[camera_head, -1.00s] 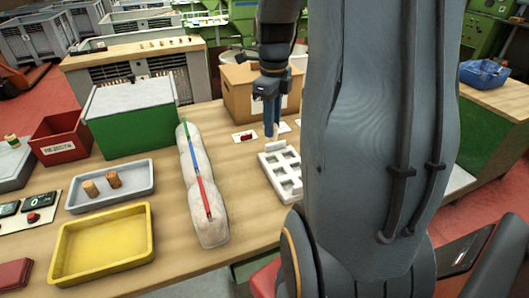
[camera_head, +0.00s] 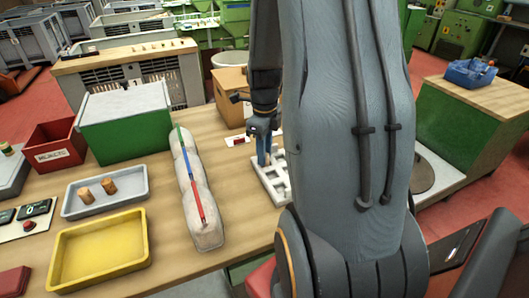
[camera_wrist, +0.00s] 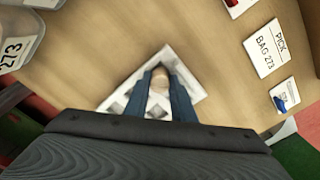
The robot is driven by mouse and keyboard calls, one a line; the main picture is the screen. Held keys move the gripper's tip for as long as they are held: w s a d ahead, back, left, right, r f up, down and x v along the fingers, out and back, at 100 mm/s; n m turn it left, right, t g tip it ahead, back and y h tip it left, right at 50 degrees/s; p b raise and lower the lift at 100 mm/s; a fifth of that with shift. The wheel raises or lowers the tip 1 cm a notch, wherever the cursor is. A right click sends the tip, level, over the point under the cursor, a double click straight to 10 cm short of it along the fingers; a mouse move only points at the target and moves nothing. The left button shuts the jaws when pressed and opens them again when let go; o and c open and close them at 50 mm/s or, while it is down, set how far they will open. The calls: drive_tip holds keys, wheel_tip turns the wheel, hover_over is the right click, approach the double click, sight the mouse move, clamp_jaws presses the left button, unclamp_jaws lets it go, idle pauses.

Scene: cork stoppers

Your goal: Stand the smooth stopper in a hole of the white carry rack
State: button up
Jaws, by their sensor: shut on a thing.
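My gripper (camera_head: 264,160) is over the white carry rack (camera_head: 268,188) on the wooden table, partly hidden by my arm. In the wrist view, the two blue fingers (camera_wrist: 168,98) are shut on a tan stopper (camera_wrist: 160,78), seen from above over the white rack (camera_wrist: 112,101). I cannot tell whether the stopper's lower end is in a hole or above it. Several rack holes look empty. Two brown cork stoppers (camera_head: 86,196) and (camera_head: 109,187) stand in the grey tray (camera_head: 72,208) at the left.
A long pale lumpy bag (camera_head: 208,236) with a coloured strip lies left of the rack. A yellow tray (camera_head: 60,278), a red bin (camera_head: 54,150), a green box (camera_head: 121,150) and a cardboard box (camera_head: 229,90) stand on the table. A "PICK BAG 273" card (camera_wrist: 266,48) lies near the rack.

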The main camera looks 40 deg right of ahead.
drive_tip(key=shift+f, duration=0.1)
drive_tip(key=o, duration=0.7)
wheel_tip(320, 180, up, 12)
drive_tip(key=b, duration=0.2)
drive_tip(key=shift+b, duration=0.3)
idle(0.3)
